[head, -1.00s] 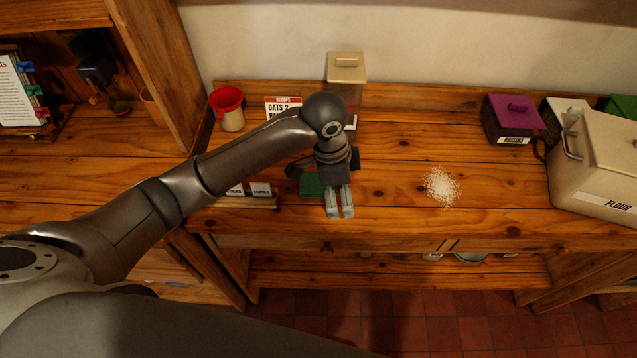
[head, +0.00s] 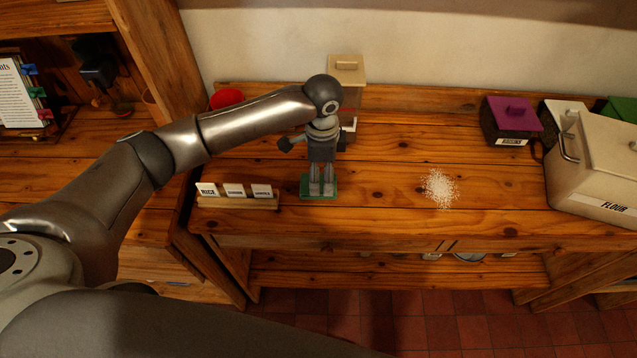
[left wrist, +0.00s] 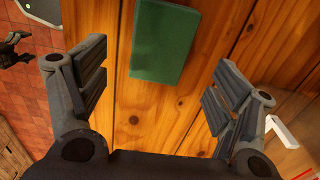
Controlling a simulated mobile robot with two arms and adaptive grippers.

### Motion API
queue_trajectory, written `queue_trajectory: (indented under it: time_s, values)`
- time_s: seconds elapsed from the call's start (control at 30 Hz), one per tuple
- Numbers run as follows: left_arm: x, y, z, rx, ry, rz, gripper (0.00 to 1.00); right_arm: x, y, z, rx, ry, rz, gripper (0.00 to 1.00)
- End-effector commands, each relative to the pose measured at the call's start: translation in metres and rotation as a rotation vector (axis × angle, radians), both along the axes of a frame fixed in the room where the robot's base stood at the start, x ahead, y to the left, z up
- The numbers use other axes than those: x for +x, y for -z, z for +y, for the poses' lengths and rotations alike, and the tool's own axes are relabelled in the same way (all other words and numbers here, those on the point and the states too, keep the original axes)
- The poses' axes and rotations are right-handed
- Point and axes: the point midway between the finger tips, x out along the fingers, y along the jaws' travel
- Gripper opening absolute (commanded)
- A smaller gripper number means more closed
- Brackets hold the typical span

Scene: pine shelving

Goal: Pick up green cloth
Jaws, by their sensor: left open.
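The green cloth (head: 306,188) lies flat on the wooden counter as a small folded rectangle, beside the row of labels. It also shows in the left wrist view (left wrist: 164,42), at the top middle, lying between and beyond the fingertips. My left gripper (head: 321,190) is over the cloth in the head view and hides part of it. In the left wrist view the left gripper (left wrist: 158,78) is open, its two fingers wide apart with nothing between them but bare wood and the cloth's near edge. My right gripper is in neither view.
A label holder (head: 235,201) stands left of the cloth. White grains (head: 438,188) are spilled to the right. A flour bin (head: 600,165), a purple-lidded box (head: 512,120) and a beige-lidded container (head: 347,70) stand farther off. The counter between cloth and grains is clear.

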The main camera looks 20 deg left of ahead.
Motion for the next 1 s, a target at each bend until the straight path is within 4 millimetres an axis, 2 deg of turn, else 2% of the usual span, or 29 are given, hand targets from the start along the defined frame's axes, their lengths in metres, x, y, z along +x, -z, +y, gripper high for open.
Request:
queue_trajectory:
  time_s: [0.13, 0.3, 0.57, 0.9, 0.93, 1.0]
  values:
    - [-0.003, 0.020, 0.004, 0.004, 0.000, 0.005, 0.84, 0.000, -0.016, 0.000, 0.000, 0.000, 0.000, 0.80]
    - [-0.003, 0.041, 0.003, 0.001, 0.001, 0.002, 0.84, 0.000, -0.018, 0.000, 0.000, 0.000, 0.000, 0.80]
    - [-0.002, 0.045, 0.003, 0.001, 0.002, 0.000, 0.84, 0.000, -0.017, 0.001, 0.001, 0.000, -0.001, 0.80]
    - [-0.002, 0.045, 0.003, 0.001, 0.001, 0.000, 0.42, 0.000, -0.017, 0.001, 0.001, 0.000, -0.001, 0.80]
    - [-0.002, 0.045, 0.003, 0.001, 0.001, 0.000, 0.39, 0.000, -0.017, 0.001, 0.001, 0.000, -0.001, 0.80]
    - [-0.002, 0.045, 0.003, 0.001, 0.001, 0.000, 0.39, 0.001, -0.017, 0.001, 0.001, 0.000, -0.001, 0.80]
